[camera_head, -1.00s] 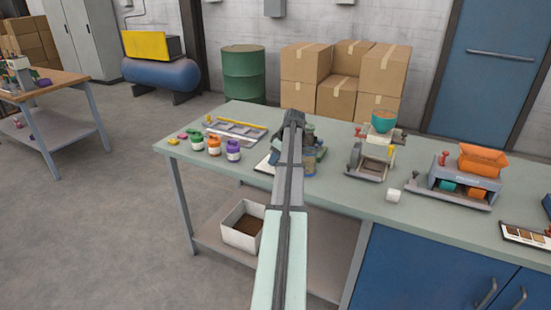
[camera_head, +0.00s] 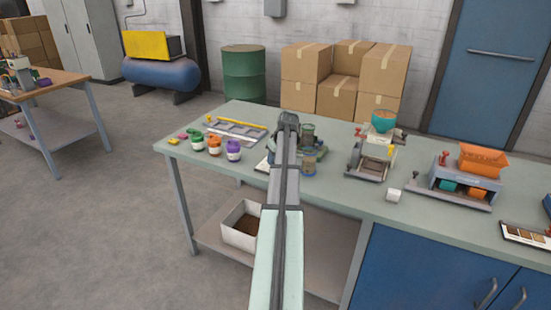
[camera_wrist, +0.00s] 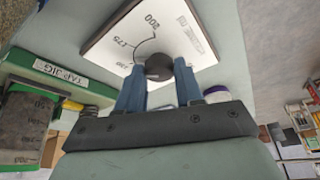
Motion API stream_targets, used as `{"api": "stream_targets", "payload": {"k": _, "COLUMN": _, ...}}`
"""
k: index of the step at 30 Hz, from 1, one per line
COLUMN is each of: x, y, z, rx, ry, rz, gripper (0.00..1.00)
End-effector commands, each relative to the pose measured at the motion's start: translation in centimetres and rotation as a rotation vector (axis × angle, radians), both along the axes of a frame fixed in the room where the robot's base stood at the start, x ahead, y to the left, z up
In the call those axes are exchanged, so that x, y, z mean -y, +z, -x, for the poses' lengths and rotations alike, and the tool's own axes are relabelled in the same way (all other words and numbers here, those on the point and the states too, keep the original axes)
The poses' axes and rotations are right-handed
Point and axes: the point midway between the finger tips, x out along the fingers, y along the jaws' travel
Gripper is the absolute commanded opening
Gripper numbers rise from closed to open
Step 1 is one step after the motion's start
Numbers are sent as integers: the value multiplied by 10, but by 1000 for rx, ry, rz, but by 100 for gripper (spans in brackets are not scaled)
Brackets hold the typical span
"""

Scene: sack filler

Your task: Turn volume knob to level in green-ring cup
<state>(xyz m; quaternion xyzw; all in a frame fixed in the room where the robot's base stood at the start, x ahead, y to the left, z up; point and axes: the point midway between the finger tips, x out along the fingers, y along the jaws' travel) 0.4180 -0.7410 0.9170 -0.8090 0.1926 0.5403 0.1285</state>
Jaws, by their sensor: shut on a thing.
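My gripper (camera_wrist: 161,82) is shut on the knob, one blue finger on each side. The fingers hide part of the knob, and I cannot tell which number it points to. In the head view my arm covers the gripper and most of the dark machine (camera_head: 309,133) there.
Bottles with green (camera_head: 197,134), orange (camera_head: 214,141) and purple (camera_head: 233,145) caps stand left on the bench (camera_head: 345,200), by a grey tray (camera_head: 240,128). A hand-cranked machine (camera_head: 372,155) and an orange-hopper machine (camera_head: 470,178) stand right. A green-edged TAP-JIG block (camera_wrist: 62,70) is left in the wrist view.

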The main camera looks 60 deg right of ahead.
Motion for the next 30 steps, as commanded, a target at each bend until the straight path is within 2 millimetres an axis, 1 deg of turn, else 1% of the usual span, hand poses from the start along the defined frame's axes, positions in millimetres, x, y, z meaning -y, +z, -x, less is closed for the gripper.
{"api": "stream_targets", "payload": {"k": 9, "x": -3, "y": 0, "z": -2, "rx": -1, "ry": -273, "rz": 1, "gripper": 5}}
{"api": "stream_targets", "payload": {"k": 15, "x": -3, "y": 0, "z": -2, "rx": -1, "ry": -403, "rz": -1, "gripper": 5}}
{"api": "stream_targets", "payload": {"k": 21, "x": -3, "y": 0, "z": -3, "rx": -1, "ry": -484, "rz": -1, "gripper": 5}}
{"api": "stream_targets", "payload": {"k": 30, "x": -3, "y": 0, "z": -3, "rx": 0, "ry": -528, "rz": -2, "gripper": 5}}
